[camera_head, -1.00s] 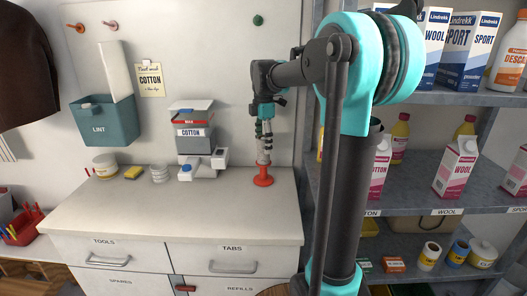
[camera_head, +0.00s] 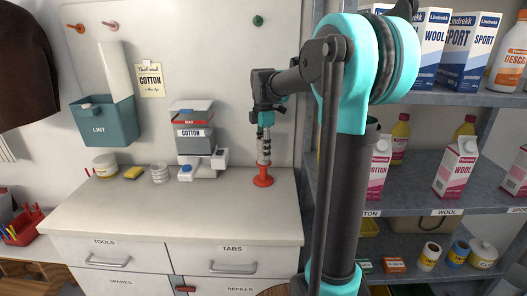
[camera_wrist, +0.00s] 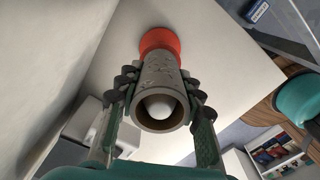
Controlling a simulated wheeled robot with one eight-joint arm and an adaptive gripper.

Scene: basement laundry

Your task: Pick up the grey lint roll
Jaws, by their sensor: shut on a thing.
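The grey lint roll (camera_wrist: 160,73) is a hollow cylinder between my two fingers in the wrist view, its open end towards the camera. A white rounded peg tip (camera_wrist: 160,106) shows inside the tube. A red base (camera_wrist: 160,41) is at the roll's far end; in the head view it is the red stand (camera_head: 263,180) on the counter. My gripper (camera_head: 264,153) points down above this stand, shut on the roll. The roll appears to be still around the peg. Whether its lower end touches the base cannot be told.
The white counter (camera_head: 150,208) is clear in front. Left of the stand are a COTTON dispenser (camera_head: 193,134), stacked white discs (camera_head: 159,173), a yellow sponge (camera_head: 133,172) and a LINT bin (camera_head: 104,123). A grey shelf unit (camera_head: 410,201) with cartons stands right.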

